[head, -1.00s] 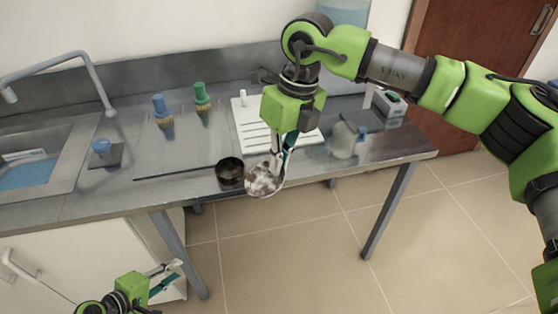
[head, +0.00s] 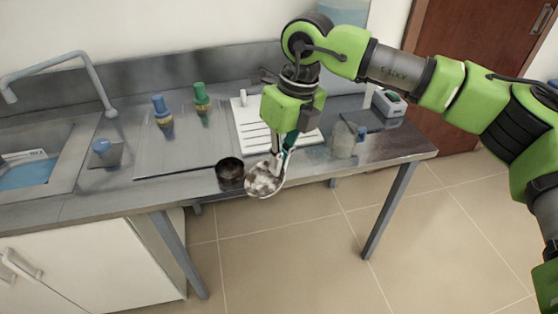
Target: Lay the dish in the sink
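The dish (head: 263,182) is round and pale with brown stains. It is tilted with its face toward me at the front edge of the steel bench. My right gripper (head: 280,161) points down from above and is closed on the dish's upper right rim; the fingertips are partly hidden. The sink (head: 62,178) is a steel basin at the far left, with blue water or a blue bottom and a pale labelled item inside. My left gripper is out of view.
A dark round pot (head: 230,170) stands just left of the dish. A faucet (head: 75,62) arches over the sink. Blue-capped (head: 162,108) and green-capped (head: 201,97) bottles stand behind. A glass jar (head: 343,143) stands right of my gripper. The bench between pot and sink is mostly clear.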

